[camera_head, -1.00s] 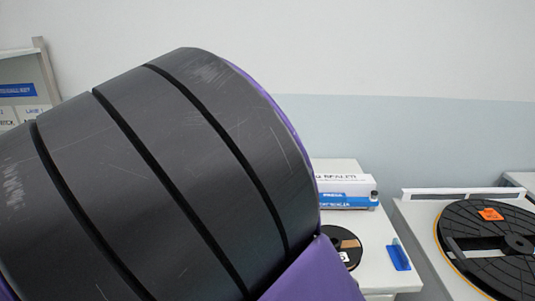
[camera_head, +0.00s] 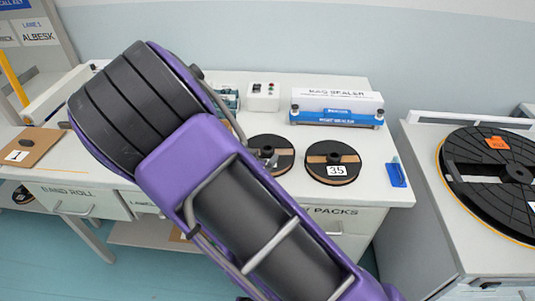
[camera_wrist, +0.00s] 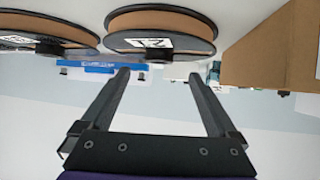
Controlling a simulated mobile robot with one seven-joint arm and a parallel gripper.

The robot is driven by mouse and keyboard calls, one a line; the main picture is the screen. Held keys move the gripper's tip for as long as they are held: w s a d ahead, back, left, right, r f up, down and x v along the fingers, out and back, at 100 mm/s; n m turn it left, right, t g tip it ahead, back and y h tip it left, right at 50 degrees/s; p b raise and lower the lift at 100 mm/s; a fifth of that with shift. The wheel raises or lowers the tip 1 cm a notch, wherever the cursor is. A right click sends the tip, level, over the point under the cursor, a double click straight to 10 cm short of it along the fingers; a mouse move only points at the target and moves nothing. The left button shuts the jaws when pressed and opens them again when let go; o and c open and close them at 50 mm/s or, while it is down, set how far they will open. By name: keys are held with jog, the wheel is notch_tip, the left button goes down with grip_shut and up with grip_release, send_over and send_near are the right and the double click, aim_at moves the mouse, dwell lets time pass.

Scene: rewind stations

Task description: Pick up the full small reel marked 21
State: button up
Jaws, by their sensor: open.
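Two small reels lie flat on the white bench. One reel (camera_head: 283,160) is partly hidden by my arm, and its label cannot be read in the head view. The other reel (camera_head: 336,160) has a label reading 35. In the upside-down wrist view, a brown-wound reel (camera_wrist: 180,22) with black flanges is just beyond my gripper (camera_wrist: 158,75). Its white label is inverted and hard to read, possibly 21. Another reel (camera_wrist: 40,28) is at the left there. My gripper is open, with nothing between its fingers.
A blue and white bag sealer (camera_head: 337,108) stands behind the reels, and a blue item (camera_head: 396,173) lies right of them. A large black reel (camera_head: 490,180) is at the far right. A brown box (camera_wrist: 270,50) is at right in the wrist view.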

aim_at(268, 147)
jog(key=shift+x, duration=3.1)
jog(key=shift+d, duration=0.1)
jog(key=shift+c, duration=0.2)
grip_shut()
jog(key=shift+r, duration=0.1)
